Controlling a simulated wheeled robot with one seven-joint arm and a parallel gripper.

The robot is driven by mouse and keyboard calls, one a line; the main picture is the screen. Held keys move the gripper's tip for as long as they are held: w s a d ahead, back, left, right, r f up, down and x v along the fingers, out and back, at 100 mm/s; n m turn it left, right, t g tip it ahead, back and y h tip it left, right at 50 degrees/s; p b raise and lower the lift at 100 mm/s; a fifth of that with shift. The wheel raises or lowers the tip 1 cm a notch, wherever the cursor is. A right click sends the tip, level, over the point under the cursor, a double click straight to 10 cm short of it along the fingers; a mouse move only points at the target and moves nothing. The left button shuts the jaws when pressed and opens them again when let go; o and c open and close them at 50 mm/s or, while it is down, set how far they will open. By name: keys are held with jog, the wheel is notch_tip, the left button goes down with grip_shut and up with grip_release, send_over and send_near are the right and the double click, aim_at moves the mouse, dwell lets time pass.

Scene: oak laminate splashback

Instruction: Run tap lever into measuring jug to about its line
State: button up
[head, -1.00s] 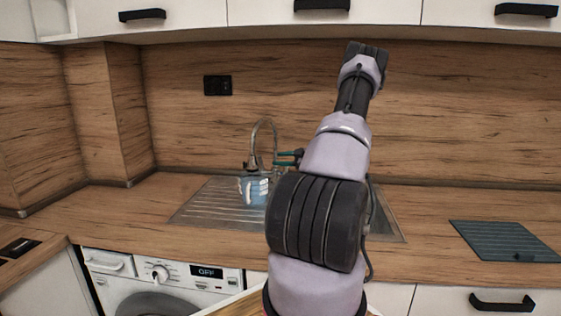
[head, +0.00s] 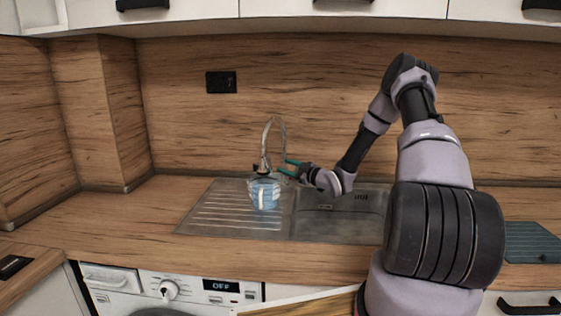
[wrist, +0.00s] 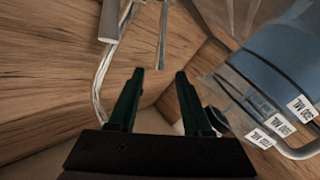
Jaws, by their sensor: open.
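The measuring jug (head: 264,194) stands at the sink's left part, under the tap spout. It looks blue inside, with white labels on its side. In the wrist view the jug (wrist: 285,75) fills the right side, with blue contents and several ML labels; the level against them is hard to tell. The curved metal tap (head: 281,128) rises behind the jug, and its spout (wrist: 110,20) shows at the wrist view's top left. I cannot clearly make out the lever. My gripper (head: 288,167) is open and empty, just right of the tap; its fingers (wrist: 157,85) are apart.
The sink bowl (head: 345,215) lies right of the jug and the ribbed drainer (head: 225,212) spreads to its left. A wooden splashback (head: 320,85) with a black socket (head: 221,82) stands behind. A dark board (head: 530,243) lies at the right.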

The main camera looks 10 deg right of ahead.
aim_at(269, 160)
jog(key=x, duration=1)
jog(key=shift+w+a, duration=0.1)
jog(key=shift+a, duration=0.05)
grip_shut()
dwell(1.1)
